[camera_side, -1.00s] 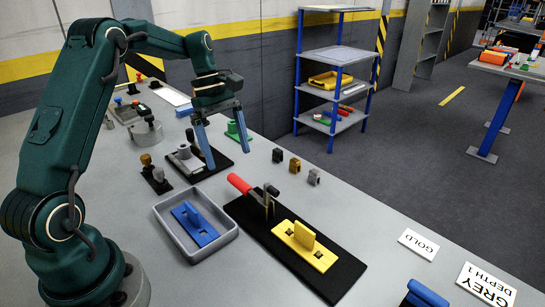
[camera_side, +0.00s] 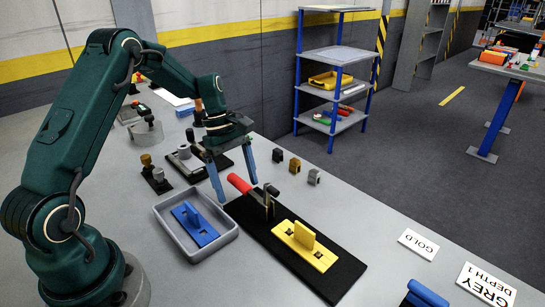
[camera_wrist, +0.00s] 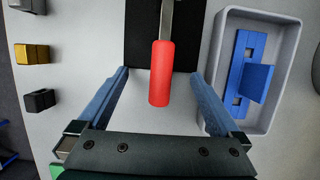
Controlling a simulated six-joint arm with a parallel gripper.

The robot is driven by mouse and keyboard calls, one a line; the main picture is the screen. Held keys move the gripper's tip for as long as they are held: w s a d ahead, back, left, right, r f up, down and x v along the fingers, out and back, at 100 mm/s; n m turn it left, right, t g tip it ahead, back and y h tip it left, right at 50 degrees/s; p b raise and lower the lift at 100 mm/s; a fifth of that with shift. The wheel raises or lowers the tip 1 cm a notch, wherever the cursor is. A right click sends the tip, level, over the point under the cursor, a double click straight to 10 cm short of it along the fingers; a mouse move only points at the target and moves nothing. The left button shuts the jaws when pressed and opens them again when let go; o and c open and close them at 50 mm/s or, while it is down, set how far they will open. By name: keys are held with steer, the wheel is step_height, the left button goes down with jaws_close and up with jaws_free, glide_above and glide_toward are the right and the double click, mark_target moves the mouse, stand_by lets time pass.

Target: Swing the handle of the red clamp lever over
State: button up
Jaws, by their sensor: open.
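The red clamp lever handle (camera_side: 239,184) sticks out over the left end of a black base plate (camera_side: 318,273), tilted up from the metal clamp (camera_side: 268,200). My gripper (camera_side: 237,190) is open, with its blue fingers on either side of the handle's free end. In the wrist view the handle (camera_wrist: 160,75) lies between the two fingers, with a gap on each side, and neither finger touches it. A yellow plate with an upright tab (camera_side: 304,246) lies on the black base beside the clamp.
A grey tray (camera_side: 168,238) holding a blue tabbed part (camera_side: 194,223) stands close to the left of the base. Small black, gold and grey blocks (camera_side: 295,166) stand behind the clamp.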

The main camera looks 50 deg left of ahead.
jaws_close()
steer(key=shift+r, duration=0.2)
steer(key=shift+r, duration=0.55)
steer(key=shift+d+r, duration=0.1)
steer(key=shift+r, duration=0.05)
steer(key=shift+d+r, duration=0.1)
steer(key=shift+r, duration=0.55)
